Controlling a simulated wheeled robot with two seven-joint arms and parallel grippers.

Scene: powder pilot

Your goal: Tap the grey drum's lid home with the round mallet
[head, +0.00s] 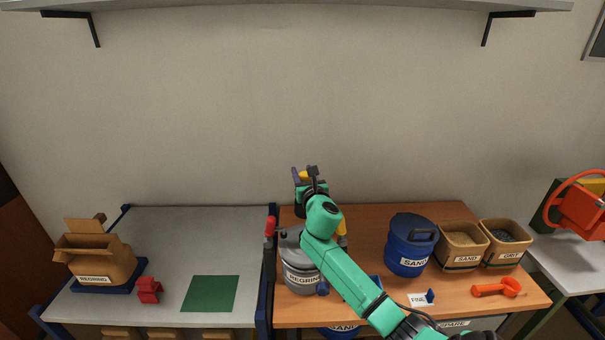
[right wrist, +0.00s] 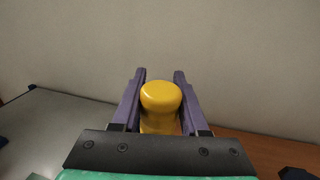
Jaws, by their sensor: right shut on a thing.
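The grey drum (head: 303,278), labelled REGRIND, stands on the left end of the wooden bench. Its grey lid (head: 288,243) is partly hidden behind my right arm, so I cannot tell how it is seated. My right gripper (head: 304,173) is raised above and behind the drum. It is shut on a yellow, round-ended thing (right wrist: 161,97), seemingly the round mallet, which shows between the purple fingers in the right wrist view. The rest of it is hidden. My left gripper is not in view.
On the grey table are an open REGRIND box (head: 95,258), a red object (head: 149,290) and a green mat (head: 209,294). A shelf (head: 300,5) hangs above.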

